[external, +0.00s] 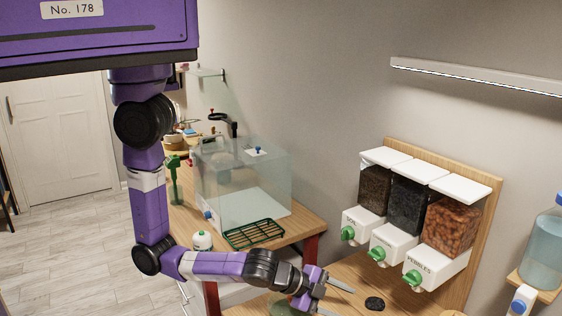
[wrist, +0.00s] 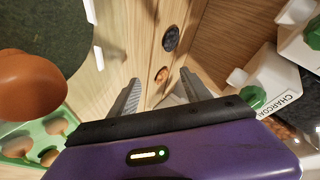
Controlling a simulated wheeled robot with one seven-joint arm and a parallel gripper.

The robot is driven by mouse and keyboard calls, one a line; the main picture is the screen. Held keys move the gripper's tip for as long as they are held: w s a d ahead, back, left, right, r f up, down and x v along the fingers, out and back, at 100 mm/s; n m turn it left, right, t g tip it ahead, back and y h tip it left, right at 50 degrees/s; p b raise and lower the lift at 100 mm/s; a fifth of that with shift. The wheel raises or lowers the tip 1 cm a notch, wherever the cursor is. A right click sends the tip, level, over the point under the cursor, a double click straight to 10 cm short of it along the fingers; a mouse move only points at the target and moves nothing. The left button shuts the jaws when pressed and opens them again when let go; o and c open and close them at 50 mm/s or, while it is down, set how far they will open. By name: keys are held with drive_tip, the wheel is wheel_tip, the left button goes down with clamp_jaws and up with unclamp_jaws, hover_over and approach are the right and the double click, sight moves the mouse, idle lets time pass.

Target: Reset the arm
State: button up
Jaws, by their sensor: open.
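My gripper (external: 338,301) is at the end of my purple arm, low over the wooden bench in front of the dispensers. Its two grey fingers are spread apart with nothing between them. A dark round disc (wrist: 171,38) and a smaller orange-brown round spot (wrist: 161,76) lie beyond the fingertips. The dark disc also shows on the bench in the external view (external: 375,303).
Soil, charcoal and pebble dispensers (external: 388,245) with green knobs stand at the right. A water jug (external: 544,250) is farther right. A glass tank (external: 240,185) and green rack (external: 254,234) are behind the arm. A terracotta pot (wrist: 30,85) and green tray (wrist: 58,127) are left in the wrist view.

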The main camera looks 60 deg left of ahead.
drive_tip(key=s+h, duration=0.1)
drive_tip(key=s+r+n+h, duration=0.1)
drive_tip(key=s+a+h+b, duration=0.1)
drive_tip(key=shift+s+r+n, duration=0.1)
drive_tip(key=shift+r+n, duration=0.2)
drive_tip(key=shift+r, duration=0.1)
drive_tip(key=s+a+r+n+t+b, duration=0.25)
drive_tip(key=a+r+n+t, duration=0.6)
drive_tip(key=r, duration=0.45)
drive_tip(key=s+a+f+n+g+y, duration=0.1)
drive_tip(key=s+a, duration=0.3)
drive_tip(key=a, duration=0.5)
drive_tip(key=s+a+f+n+g+y, duration=0.1)
drive_tip(key=s+a+f+n+y, duration=0.1)
drive_tip(key=a, duration=0.6)
drive_tip(key=s+a+f+n+g+y, duration=0.1)
drive_tip(key=s+a+f+y, duration=0.3)
drive_tip(key=a, duration=0.5)
drive_tip(key=shift+s+a+n+g+y+p, duration=0.4)
drive_tip(key=shift+s+n, duration=0.35)
drive_tip(key=shift+s, duration=0.4)
drive_tip(key=shift+d, duration=0.15)
